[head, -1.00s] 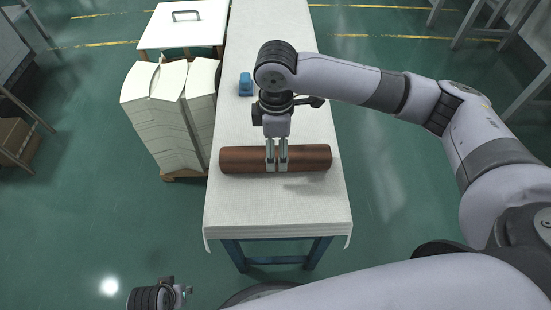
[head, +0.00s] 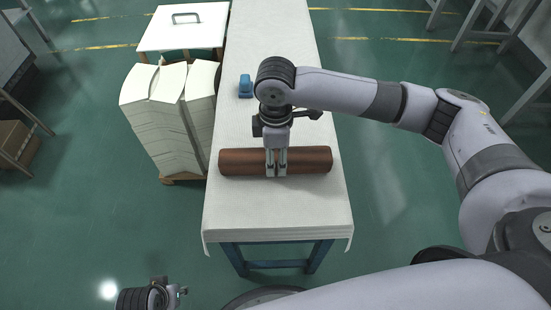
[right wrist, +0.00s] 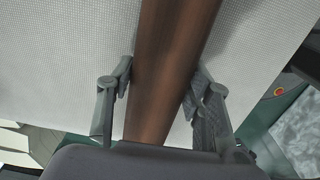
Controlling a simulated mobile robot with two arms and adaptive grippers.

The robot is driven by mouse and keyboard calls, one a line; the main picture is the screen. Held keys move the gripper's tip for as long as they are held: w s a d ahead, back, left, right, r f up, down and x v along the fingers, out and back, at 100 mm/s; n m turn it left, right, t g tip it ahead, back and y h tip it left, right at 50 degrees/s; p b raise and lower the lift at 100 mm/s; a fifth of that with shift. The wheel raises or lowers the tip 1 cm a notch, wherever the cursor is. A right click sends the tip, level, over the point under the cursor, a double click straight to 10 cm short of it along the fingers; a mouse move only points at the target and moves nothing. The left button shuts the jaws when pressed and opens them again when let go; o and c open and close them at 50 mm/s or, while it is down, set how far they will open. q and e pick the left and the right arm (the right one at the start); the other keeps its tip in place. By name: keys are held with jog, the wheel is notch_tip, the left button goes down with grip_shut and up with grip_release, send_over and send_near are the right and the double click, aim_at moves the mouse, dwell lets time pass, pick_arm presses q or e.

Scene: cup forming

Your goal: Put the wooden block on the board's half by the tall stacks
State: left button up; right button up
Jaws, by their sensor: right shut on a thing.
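The wooden block (head: 305,160) is a dark reddish-brown bar lying crosswise over the near part of the long white-covered board (head: 240,212). My right gripper (head: 276,170) comes down on it from above and is shut on its middle. In the right wrist view the block (right wrist: 165,70) runs between the two fingers (right wrist: 165,100). I cannot tell whether it touches the board. The tall white stacks (head: 165,115) stand beside the board on its left. My left gripper (head: 183,292) shows only partly at the bottom left, away from the board; its fingers are unclear.
A small blue object (head: 246,86) sits on the board behind the block, near its left edge. A white panel with a handle (head: 180,32) is at the back left. The board is clear in front of the block and far behind it.

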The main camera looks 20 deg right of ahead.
grip_shut()
jog(key=shift+r, duration=0.1)
dwell(0.4)
